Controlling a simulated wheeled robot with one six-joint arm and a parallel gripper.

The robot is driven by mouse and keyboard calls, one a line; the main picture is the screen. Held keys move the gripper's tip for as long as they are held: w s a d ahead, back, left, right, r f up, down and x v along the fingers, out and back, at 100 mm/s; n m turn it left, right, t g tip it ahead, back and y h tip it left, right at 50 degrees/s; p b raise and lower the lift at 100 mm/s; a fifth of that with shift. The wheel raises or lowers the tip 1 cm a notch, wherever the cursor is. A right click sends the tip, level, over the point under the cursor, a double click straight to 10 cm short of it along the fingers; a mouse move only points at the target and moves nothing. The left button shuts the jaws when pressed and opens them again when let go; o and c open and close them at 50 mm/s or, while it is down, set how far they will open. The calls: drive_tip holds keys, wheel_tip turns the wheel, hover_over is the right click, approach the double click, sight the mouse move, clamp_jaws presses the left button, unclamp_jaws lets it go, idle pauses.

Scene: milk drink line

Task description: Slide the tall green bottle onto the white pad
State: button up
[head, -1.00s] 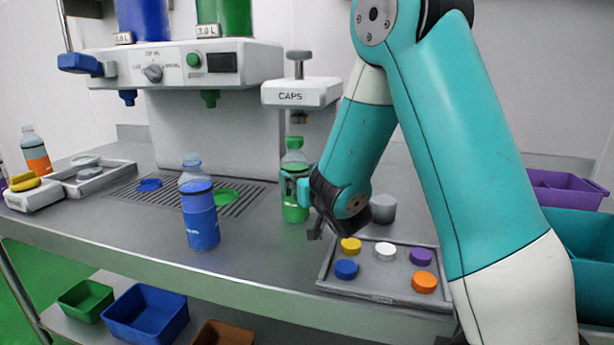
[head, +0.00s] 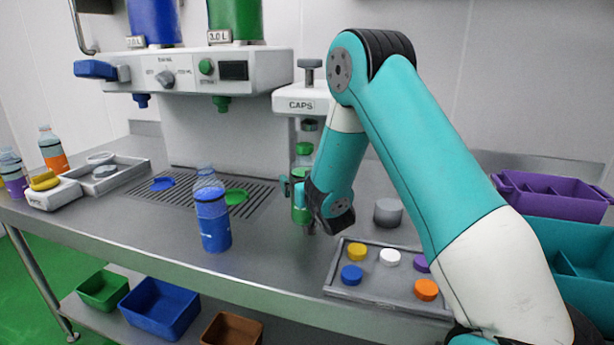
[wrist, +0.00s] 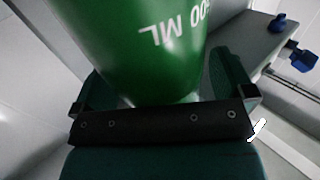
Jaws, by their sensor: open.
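The tall green bottle (head: 304,149) stands upright on the steel counter below the caps press. My gripper (head: 293,189) is at its right side in the head view, with a finger on either side of the bottle and the palm hiding part of it. In the wrist view the green body with white "ML" lettering (wrist: 165,45) fills the space between the spread fingers of my gripper (wrist: 160,85). The jaws are open around it. I cannot clearly make out a white pad; a white block (head: 62,194) with a yellow disc on top sits at the left end.
A blue bottle (head: 214,230) stands left of my gripper, in front of the drain grille (head: 180,204). A tray (head: 345,287) of coloured caps and a grey cylinder (head: 388,212) are to the right. The caps press (head: 302,104) overhangs the green bottle.

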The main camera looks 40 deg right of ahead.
drive_tip(key=shift+c, duration=0.2)
drive_tip(key=c, duration=1.3)
drive_tip(key=shift+g+y, duration=0.4)
drive_tip(key=shift+y, duration=0.1)
drive_tip(key=f+p, duration=0.1)
drive_tip(key=p, duration=0.1)
drive_tip(key=a+f+p, duration=0.1)
drive_tip(key=p, duration=0.2)
drive_tip(key=f+p, duration=0.2)
drive_tip(key=p, duration=0.1)
drive_tip(key=shift+w+a+f, duration=0.1)
drive_tip(key=shift+w+a, duration=0.1)
drive_tip(key=shift+a, duration=0.1)
drive_tip(key=w+d+r+h+p, duration=0.1)
drive_tip(key=d+r+p, duration=0.3)
drive_tip(key=p, duration=0.3)
drive_tip(key=shift+w+d+r+t+p, duration=0.25)
drive_tip(key=shift+w+r+t+p, duration=0.05)
drive_tip(key=shift+w+r+t, duration=0.15)
